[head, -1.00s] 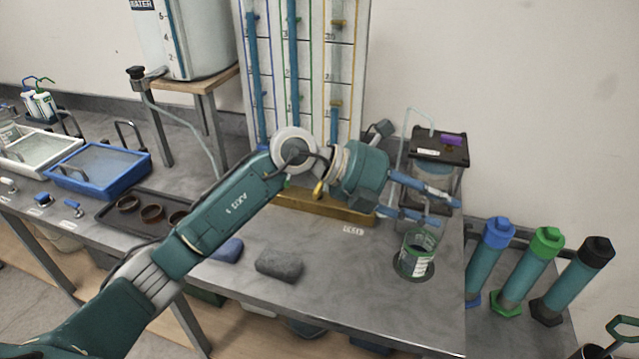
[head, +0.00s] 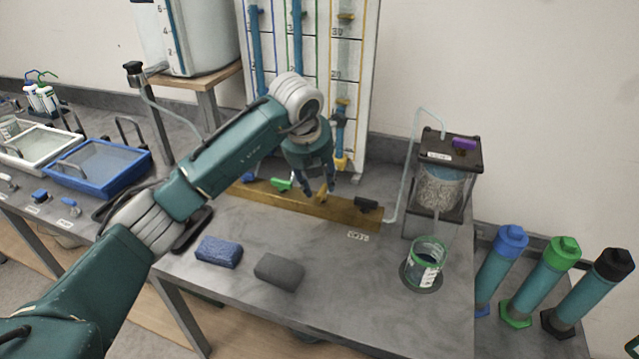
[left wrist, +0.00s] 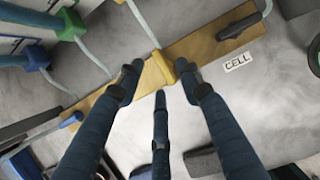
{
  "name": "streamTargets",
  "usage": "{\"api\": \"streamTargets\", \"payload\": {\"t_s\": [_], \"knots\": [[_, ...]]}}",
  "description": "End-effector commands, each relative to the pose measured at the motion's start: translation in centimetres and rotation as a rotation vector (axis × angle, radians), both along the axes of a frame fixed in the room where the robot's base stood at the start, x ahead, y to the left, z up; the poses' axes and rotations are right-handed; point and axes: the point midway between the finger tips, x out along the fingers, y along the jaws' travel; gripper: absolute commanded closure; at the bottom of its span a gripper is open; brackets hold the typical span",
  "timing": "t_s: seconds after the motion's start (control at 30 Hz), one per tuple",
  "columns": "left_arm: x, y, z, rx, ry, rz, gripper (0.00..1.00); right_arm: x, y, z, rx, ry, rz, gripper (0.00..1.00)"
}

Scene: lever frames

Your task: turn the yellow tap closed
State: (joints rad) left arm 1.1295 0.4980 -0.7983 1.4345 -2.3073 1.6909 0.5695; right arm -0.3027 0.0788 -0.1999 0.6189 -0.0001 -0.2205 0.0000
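The yellow tap (head: 322,197) is a small yellow lever on the wooden strip at the foot of the column board. In the left wrist view the yellow tap (left wrist: 163,67) lies slanted between my fingertips. My left gripper (head: 319,187) points down at it, with its fingers spread. In the left wrist view two fingers of the left gripper (left wrist: 158,82) are on either side of the tap and the third is below it. The right finger is very close to the tap; I cannot tell if it touches. My right gripper is not in view.
On the same wooden strip (head: 300,205) are a green tap (head: 281,184) to the left and a black tap (head: 367,203) to the right. A glass jar (head: 424,262), a blue sponge (head: 218,252) and a grey sponge (head: 279,269) are on the bench nearer me. The bench between is clear.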

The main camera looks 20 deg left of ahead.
Motion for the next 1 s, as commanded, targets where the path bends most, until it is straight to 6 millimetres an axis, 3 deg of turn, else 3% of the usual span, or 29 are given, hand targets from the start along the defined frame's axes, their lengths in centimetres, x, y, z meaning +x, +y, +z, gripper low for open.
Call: {"api": "streamTargets", "payload": {"t_s": [0.2,0.53,0.57,0.73,1.0], "knots": [[0.9,-0.1,-2.3,-0.001,0.001,0.000,0.64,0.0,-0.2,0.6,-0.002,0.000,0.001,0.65],[1.1,-0.1,-2.7,-0.001,-0.001,-0.001,0.64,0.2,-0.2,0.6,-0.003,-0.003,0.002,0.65],[1.1,-0.1,-2.7,-0.001,-0.001,-0.001,0.66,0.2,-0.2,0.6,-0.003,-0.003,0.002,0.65],[1.1,-0.1,-2.7,-0.001,-0.001,-0.001,0.99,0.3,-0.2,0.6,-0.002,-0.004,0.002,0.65],[1.1,-0.1,-2.7,0.000,0.000,-0.012,1.00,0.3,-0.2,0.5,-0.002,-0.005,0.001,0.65]]}}
